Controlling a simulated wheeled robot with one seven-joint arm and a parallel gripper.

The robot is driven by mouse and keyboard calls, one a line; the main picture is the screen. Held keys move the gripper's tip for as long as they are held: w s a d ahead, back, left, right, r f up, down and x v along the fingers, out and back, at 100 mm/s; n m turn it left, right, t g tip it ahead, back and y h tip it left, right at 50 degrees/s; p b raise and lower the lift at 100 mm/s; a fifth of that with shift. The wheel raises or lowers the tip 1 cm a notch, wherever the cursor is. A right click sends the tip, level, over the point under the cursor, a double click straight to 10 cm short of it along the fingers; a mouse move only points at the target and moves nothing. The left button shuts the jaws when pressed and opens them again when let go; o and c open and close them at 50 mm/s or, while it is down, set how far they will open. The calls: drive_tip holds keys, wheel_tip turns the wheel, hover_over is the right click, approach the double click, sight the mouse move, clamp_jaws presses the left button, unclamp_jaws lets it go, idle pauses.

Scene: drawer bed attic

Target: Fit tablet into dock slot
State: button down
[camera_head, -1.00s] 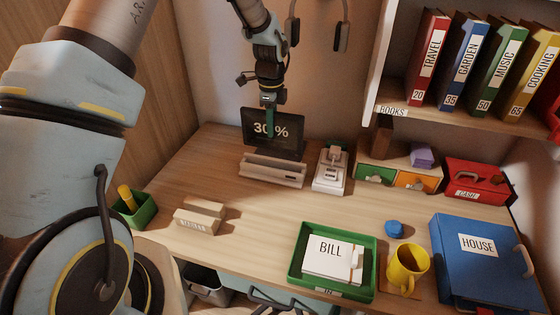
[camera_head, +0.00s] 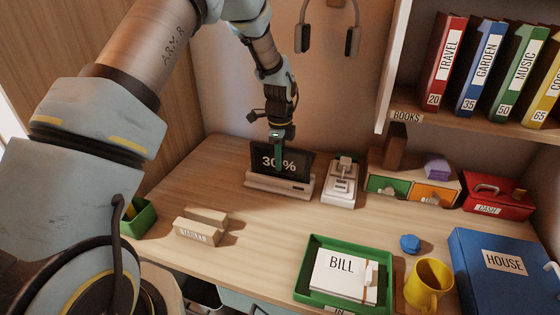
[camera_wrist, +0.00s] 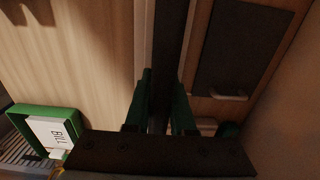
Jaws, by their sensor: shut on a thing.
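The tablet (camera_head: 297,161) is a dark slab with "30%" on its screen, standing nearly upright at the back of the desk. Its lower edge is hidden behind the front of the pale dock (camera_head: 262,181), and it appears to sit in the slot; how deep, I cannot tell. My gripper (camera_head: 278,157) comes down from above and is shut on the tablet's upper edge near the middle. In the wrist view, the green fingers of my gripper (camera_wrist: 163,100) are on either side of the tablet's dark edge (camera_wrist: 170,45).
A white device (camera_head: 341,185) stands close right of the dock. Small drawers (camera_head: 412,190) and a red cash box (camera_head: 497,193) are farther right. A wooden block (camera_head: 198,232) and green tray (camera_head: 345,305) are nearer. Headphones (camera_head: 328,38) hang above. The desk before the dock is clear.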

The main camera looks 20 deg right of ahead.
drive_tip(key=c, duration=0.8)
unclamp_jaws()
drive_tip(key=shift+f, duration=0.1)
drive_tip(key=shift+o, duration=0.2)
wheel_tip(320, 180, up, 12)
drive_tip(key=shift+r+b, duration=0.15)
drive_tip(key=shift+b, duration=1)
drive_tip(key=s+a+r+n, duration=0.1)
drive_tip(key=a+r+n, duration=0.1)
drive_tip(key=a+n, duration=1.6)
drive_tip(key=s+a+n, duration=0.3)
drive_tip(key=s+a, duration=0.2)
drive_tip(key=a, duration=0.4)
drive_tip(key=s+a+f+n+t, duration=0.1)
drive_tip(key=s+a+n, duration=0.3)
drive_tip(key=a, duration=0.5)
drive_tip(key=shift+s+a+n+t, duration=0.3)
drive_tip(key=shift+s+a, duration=0.05)
drive_tip(key=shift+s, duration=0.15)
